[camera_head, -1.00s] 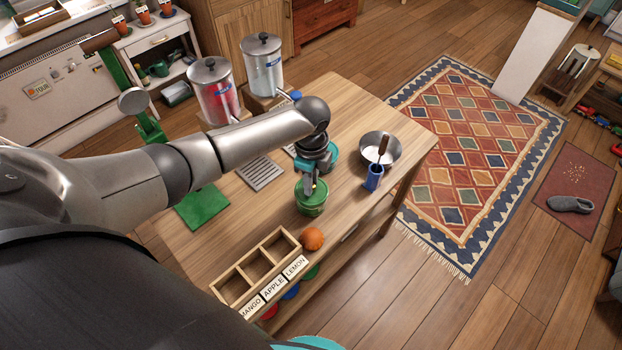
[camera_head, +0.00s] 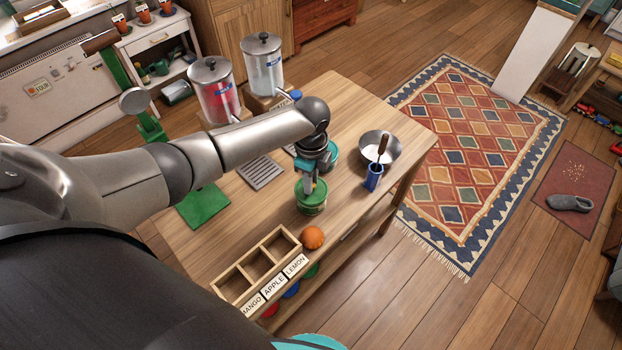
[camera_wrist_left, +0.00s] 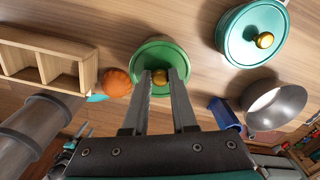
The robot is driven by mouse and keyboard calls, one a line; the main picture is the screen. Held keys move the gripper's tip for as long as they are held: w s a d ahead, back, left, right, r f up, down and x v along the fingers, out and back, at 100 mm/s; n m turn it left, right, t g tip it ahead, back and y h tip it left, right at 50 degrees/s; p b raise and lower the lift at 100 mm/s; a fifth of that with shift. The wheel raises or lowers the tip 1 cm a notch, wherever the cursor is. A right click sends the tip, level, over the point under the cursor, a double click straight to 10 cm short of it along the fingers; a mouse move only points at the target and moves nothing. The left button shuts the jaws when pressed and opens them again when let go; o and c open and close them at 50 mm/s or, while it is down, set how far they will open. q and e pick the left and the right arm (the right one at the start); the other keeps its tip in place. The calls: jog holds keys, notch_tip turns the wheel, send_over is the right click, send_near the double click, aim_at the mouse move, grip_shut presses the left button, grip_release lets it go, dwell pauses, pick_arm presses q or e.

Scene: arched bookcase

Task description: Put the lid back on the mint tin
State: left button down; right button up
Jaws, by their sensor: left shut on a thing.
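A green round tin (camera_head: 312,207) stands near the front of the wooden table. Its green lid (camera_wrist_left: 176,55) with a gold knob (camera_wrist_left: 159,77) shows in the left wrist view, over the tin. My left gripper (camera_head: 308,188) points down at it from above, with its fingers shut on the knob; the fingertips also show in the left wrist view (camera_wrist_left: 160,73). The lid hides the tin's mouth, and I cannot tell whether it is fully seated. A teal lidded tin (camera_wrist_left: 250,36) stands close by, partly behind my gripper in the head view. My right gripper is out of view.
An orange (camera_head: 312,237) and a wooden tray (camera_head: 240,286) with labelled compartments lie in front. A blue cup (camera_head: 373,178) and a metal bowl (camera_head: 391,146) stand to the right. Drink dispensers (camera_head: 216,90) and a green mat (camera_head: 203,207) are to the left.

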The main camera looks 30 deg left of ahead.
pick_arm(q)
jog(key=shift+c, duration=0.8)
grip_release()
jog(key=shift+r, duration=0.1)
jog(key=shift+r+p, duration=3.45)
jog(key=shift+p, duration=0.45)
jog(key=shift+c, duration=0.3)
grip_shut()
